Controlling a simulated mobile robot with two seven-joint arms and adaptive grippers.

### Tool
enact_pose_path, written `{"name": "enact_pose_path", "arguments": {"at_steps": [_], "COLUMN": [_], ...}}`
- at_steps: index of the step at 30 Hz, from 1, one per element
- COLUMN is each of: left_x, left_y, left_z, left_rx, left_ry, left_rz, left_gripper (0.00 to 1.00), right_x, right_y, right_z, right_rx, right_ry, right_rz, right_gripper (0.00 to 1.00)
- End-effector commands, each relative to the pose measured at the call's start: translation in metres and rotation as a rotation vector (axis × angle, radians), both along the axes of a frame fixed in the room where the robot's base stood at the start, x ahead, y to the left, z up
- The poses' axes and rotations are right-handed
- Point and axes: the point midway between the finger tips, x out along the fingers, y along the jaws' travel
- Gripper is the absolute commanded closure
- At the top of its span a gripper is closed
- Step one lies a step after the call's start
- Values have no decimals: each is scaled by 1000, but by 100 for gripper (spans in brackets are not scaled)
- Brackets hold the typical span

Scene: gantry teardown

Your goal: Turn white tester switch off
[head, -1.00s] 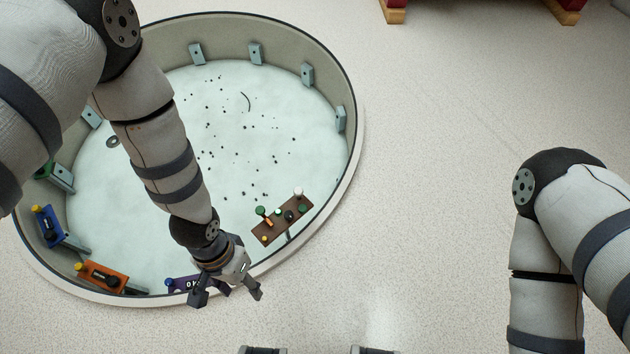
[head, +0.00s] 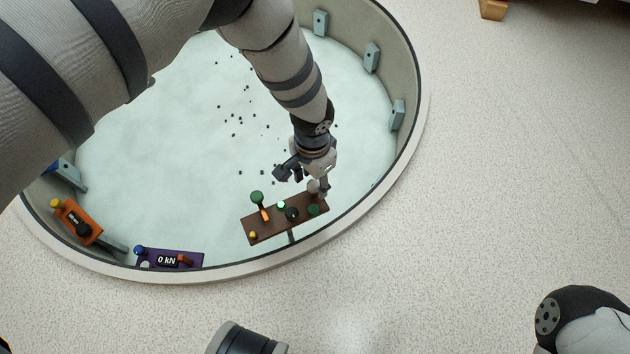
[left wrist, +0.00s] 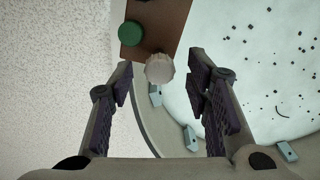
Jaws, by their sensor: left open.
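The brown tester panel (head: 262,229) stands at the near rim of the round pit. The white knob (head: 313,186) is at its far right end. It also shows in the left wrist view (left wrist: 159,68), pale and ribbed, beside a green knob (left wrist: 131,33). My left gripper (head: 302,181) is over that end of the panel. In the left wrist view its fingers are spread wide, with the white knob between their tips as seen from the wrist. I cannot tell whether either finger touches it. My right gripper is out of view.
The panel also carries a tall green knob (head: 257,198), an orange lever (head: 265,214) and a black knob (head: 292,214). A purple box (head: 168,259) reading 0 kN and an orange box (head: 77,224) sit along the rim to the left. Pale floor (head: 480,180) lies clear on the right.

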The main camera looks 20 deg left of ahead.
Motion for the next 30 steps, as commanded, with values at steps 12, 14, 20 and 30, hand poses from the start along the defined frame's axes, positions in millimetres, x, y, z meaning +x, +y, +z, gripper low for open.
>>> {"name": "enact_pose_path", "arguments": {"at_steps": [12,14,20,30], "left_x": [0,0,0,0], "left_y": [0,0,0,-1], "left_z": [-5,-5,-5,-4], "left_rx": [-1,-1,0,-1], "left_ry": [-2,-2,-1,-2], "left_rz": [0,0,1,103], "left_gripper": [76,90,100,100], "right_x": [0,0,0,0], "right_y": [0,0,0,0], "right_z": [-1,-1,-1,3], "right_rx": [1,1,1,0], "right_ry": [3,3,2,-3], "right_rz": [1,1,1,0], "right_gripper": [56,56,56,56]}}
